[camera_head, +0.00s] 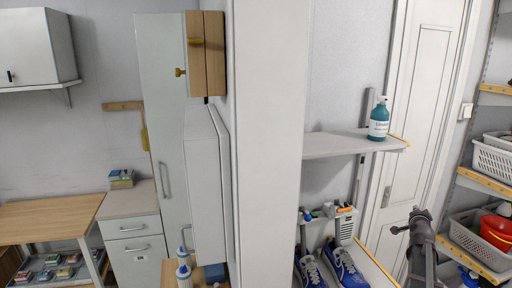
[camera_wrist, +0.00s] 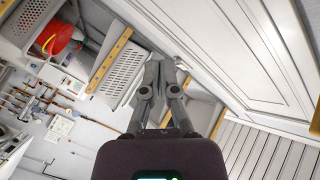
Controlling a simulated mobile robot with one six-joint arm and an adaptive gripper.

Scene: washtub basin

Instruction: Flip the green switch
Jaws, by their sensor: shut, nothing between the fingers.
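I cannot make out a green switch in either view. A small white wall plate (camera_head: 465,110), possibly a switch, is on the wall right of the white door, too small to show any green. A white box (camera_wrist: 61,125) with small details is on the pipe wall in the wrist view; its details are unclear. My gripper (camera_head: 418,211) is at the lower right of the head view, in front of the door and away from the wall plate. In the wrist view my gripper (camera_wrist: 168,62) has its fingers together, shut and empty.
The white door (camera_head: 425,100) stands behind my gripper. Shelves with a white basket (camera_head: 492,160) and a red container (camera_head: 497,228) are at the right. A shelf (camera_head: 345,143) holds a teal bottle (camera_head: 379,120). A tall white column (camera_head: 270,150) blocks the middle.

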